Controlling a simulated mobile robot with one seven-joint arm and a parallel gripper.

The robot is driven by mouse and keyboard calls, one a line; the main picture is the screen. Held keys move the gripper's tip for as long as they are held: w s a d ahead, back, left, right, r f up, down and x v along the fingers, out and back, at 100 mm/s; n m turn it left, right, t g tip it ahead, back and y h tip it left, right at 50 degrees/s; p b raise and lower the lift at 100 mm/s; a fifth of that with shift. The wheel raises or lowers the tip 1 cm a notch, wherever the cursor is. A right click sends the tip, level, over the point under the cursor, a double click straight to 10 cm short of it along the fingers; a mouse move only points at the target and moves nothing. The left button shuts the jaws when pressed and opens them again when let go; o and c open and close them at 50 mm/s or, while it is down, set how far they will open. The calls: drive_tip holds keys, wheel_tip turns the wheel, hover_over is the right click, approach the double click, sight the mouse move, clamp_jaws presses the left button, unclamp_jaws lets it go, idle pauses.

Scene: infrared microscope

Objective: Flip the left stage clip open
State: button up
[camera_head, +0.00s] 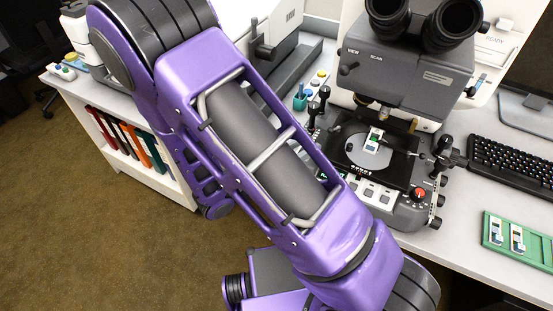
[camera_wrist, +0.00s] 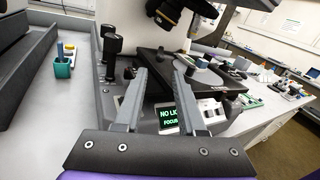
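The microscope (camera_head: 405,65) stands on the bench, with its dark stage (camera_head: 392,178) and round grey plate (camera_head: 370,164) below the objective. A small slide (camera_head: 374,140) lies on the plate. A small dark piece at the plate's left (camera_head: 351,147) may be the left stage clip; its pose is too small to tell. In the wrist view, my gripper (camera_wrist: 160,76) is open and empty, its fingers pointing toward the stage (camera_wrist: 185,72). The fingers are in front of the microscope's base; I cannot make out the clip there. My arm hides the gripper in the head view.
A lit display (camera_wrist: 168,116) shows between the fingers. Black knobs (camera_wrist: 112,40) stand left of the stage. A teal cup (camera_wrist: 63,66) is farther left. A keyboard (camera_head: 510,165) and green slide tray (camera_head: 520,262) lie to the right in the head view.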

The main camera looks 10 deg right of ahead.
drive_tip(key=v, duration=0.8)
